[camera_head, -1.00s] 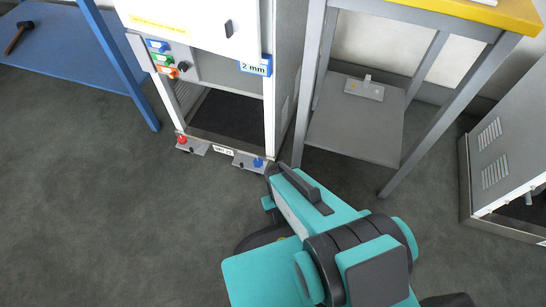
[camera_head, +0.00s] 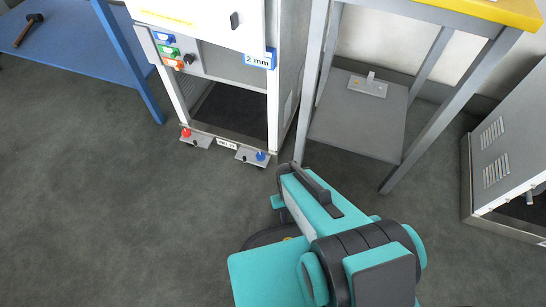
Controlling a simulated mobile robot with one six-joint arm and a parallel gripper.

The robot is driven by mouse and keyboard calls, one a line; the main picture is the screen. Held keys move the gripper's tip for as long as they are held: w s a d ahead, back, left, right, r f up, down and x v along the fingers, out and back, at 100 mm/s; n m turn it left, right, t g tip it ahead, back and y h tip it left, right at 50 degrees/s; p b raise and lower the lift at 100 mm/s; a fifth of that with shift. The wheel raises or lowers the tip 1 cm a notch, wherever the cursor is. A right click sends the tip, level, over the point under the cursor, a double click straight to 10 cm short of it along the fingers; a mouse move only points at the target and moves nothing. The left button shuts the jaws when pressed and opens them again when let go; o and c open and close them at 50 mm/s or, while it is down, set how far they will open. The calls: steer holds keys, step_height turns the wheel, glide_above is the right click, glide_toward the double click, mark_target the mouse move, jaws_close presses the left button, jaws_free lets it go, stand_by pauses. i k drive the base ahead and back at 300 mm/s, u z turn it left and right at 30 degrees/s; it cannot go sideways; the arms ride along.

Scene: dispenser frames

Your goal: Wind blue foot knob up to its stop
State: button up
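The blue foot knob (camera_head: 261,156) sits on a small grey foot bracket (camera_head: 246,155) at the front right bottom corner of the white dispenser cabinet (camera_head: 230,72). A red foot knob (camera_head: 186,132) sits on a like bracket at the front left corner. My teal and black arm (camera_head: 325,215) is in the lower right, with its upper end just right of and below the blue knob. My gripper's fingers cannot be made out, so whether they are open or shut is not shown.
A blue "2 mm" label (camera_head: 260,59) is on the cabinet's right edge. A grey table (camera_head: 428,100) with a yellow top stands to the right. A blue bench (camera_head: 75,50) with a hammer (camera_head: 30,29) is at far left. Open dark floor (camera_head: 110,220) lies in front.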

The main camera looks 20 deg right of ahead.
mark_target(260, 156)
steer(key=k, duration=0.95)
steer(key=u, duration=2.3)
steer(key=i, duration=1.1)
steer(key=z, duration=0.1)
